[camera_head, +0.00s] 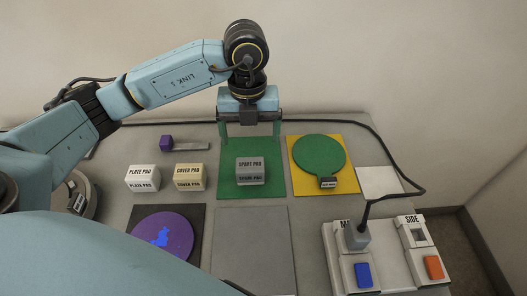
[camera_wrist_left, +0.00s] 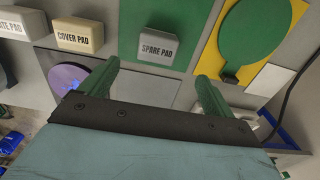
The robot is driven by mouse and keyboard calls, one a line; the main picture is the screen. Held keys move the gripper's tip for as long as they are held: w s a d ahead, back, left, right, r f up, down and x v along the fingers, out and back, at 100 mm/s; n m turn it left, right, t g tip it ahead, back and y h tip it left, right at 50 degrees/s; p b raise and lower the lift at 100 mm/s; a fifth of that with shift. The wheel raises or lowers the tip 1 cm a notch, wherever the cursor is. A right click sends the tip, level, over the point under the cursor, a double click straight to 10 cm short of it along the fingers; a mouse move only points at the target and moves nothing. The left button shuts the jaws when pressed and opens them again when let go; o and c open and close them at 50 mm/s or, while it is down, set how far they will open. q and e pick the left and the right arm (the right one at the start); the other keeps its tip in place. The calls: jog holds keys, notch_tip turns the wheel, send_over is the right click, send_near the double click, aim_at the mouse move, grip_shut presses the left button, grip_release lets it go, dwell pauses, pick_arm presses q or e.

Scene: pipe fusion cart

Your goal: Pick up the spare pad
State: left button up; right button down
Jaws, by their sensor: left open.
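The spare pad (camera_head: 250,171) is a grey block with its name on it, sitting on a green square mat (camera_head: 229,188) on the table. It also shows in the left wrist view (camera_wrist_left: 158,47), beyond my fingers. My left gripper (camera_head: 250,136) is open and empty. In the head view its green fingers point down behind the pad, spread wider than the pad and apart from it. The fingers also show in the left wrist view (camera_wrist_left: 160,80). My right gripper is not in view.
The plate pad (camera_head: 143,177) and cover pad (camera_head: 189,176) stand left of the green mat. A yellow mat with a green disc (camera_head: 319,154) lies to its right. A purple disc (camera_head: 161,236) lies in front. A switch box with a black cable (camera_head: 356,236) stands front right.

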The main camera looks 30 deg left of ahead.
pick_arm(q)
send_over(250, 164)
jog(key=f, duration=0.5)
jog(key=shift+s+d, duration=0.1)
jog(key=shift+s, duration=0.25)
notch_tip(250, 164, down, 2)
jog(key=shift+w, duration=0.15)
jog(key=shift+f, duration=0.55)
notch_tip(250, 164, down, 4)
jog(key=shift+w+f, duration=0.1)
jog(key=shift+f, duration=0.15)
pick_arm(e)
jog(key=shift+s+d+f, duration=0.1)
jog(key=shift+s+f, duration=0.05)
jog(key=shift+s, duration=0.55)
pick_arm(q)
jog(key=c, duration=1.1)
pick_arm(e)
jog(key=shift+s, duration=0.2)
pick_arm(q)
jog(key=shift+o, duration=0.2)
jog(key=shift+r, duration=0.1)
